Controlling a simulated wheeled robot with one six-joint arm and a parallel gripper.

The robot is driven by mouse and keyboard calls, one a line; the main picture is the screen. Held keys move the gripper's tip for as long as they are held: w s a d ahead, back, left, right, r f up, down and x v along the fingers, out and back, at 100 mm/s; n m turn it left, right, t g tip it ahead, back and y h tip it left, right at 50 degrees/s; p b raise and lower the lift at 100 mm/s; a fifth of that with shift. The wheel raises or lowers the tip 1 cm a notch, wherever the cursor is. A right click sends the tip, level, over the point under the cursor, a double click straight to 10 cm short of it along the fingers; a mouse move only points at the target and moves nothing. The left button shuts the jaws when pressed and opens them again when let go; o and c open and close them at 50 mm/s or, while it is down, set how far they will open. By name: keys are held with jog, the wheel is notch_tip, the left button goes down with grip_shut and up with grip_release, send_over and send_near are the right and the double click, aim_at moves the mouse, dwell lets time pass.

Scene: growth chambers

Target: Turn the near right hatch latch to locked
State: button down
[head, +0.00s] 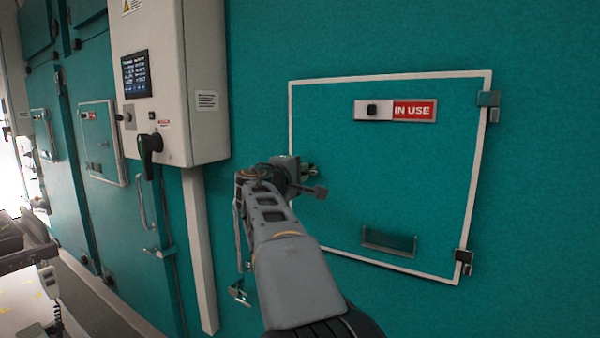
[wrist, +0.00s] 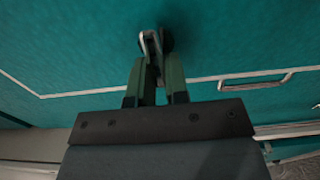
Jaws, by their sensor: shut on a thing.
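The near right hatch (head: 340,110) is a teal panel with a white border, closed flush in the teal wall. Its latch (head: 310,168) sits at the left edge, mostly hidden behind my gripper (head: 304,178) in the head view. In the wrist view the latch (wrist: 151,42) is a small metal lever on a dark round base. My gripper (wrist: 156,72) is shut on this lever, with its two green-grey fingers on either side of it. The lever's exact angle is hard to tell.
A sliding sign (head: 413,111) on the hatch reads "IN USE" on red. Hinges (head: 463,258) are on the hatch's right side, and a recessed pull (head: 388,242) is low on it. A white control box (head: 165,80) with a dark handle (head: 149,150) juts out to the left.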

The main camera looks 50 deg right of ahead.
jog(key=c, duration=1.1)
grip_release()
jog(key=shift+a, duration=0.1)
jog(key=b+v, duration=0.3)
jog(key=v, duration=1)
jog(key=shift+a+f, duration=0.1)
jog(key=shift+a, duration=0.25)
